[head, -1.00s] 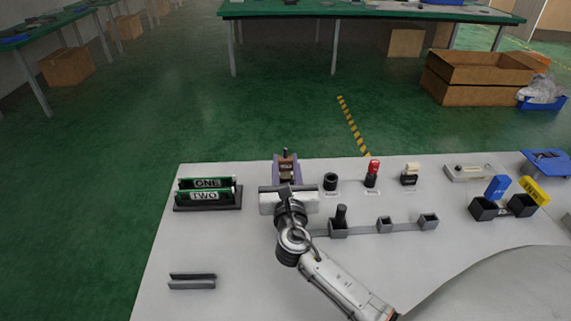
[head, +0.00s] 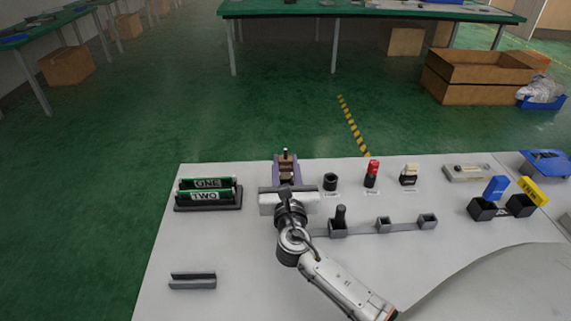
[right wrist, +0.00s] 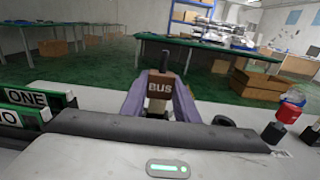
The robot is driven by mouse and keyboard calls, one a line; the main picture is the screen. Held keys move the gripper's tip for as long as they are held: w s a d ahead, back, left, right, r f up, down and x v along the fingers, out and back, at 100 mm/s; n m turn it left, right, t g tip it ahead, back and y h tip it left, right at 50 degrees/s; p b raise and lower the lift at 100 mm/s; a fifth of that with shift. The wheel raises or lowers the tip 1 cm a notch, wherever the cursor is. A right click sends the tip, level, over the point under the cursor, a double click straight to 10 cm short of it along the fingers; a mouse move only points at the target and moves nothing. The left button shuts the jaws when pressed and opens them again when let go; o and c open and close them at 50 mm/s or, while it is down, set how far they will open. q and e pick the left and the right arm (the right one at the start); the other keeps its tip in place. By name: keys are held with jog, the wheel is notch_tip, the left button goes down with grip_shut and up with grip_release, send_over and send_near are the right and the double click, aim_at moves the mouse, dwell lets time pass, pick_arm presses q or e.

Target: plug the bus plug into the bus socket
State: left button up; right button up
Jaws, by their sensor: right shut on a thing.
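The bus plug (right wrist: 160,87) is a brown block lettered BUS with a dark post on top and a paler part below. It also shows in the head view (head: 287,163) near the table's far edge. My right gripper (right wrist: 159,97) is shut on it, with a purple-grey finger along each side; in the head view the gripper (head: 287,173) points away from me. I cannot make out a separate bus socket; the block's underside and what is beneath it are hidden by the gripper. My left gripper is not in view.
A rack with green ONE and TWO boards (head: 207,200) stands to the left. A black cylinder (head: 330,182) and a red-topped piece (head: 372,172) stand to the right. Small grey holders (head: 384,225) line a rail nearer me. The table's left front is mostly clear.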

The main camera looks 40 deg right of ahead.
jog(key=shift+f+b, duration=0.35)
jog(key=shift+f, duration=0.15)
jog(key=shift+r, duration=0.15)
jog(key=shift+r+p, duration=0.35)
jog(key=shift+p, duration=0.3)
dwell(0.4)
jog(key=shift+p, duration=0.4)
dwell(1.0)
jog(key=shift+f+b, duration=0.4)
jog(key=shift+f, duration=0.1)
jog(key=shift+r, duration=0.15)
jog(key=shift+r+p, duration=0.35)
jog(key=shift+p, duration=0.25)
jog(key=shift+d, duration=0.1)
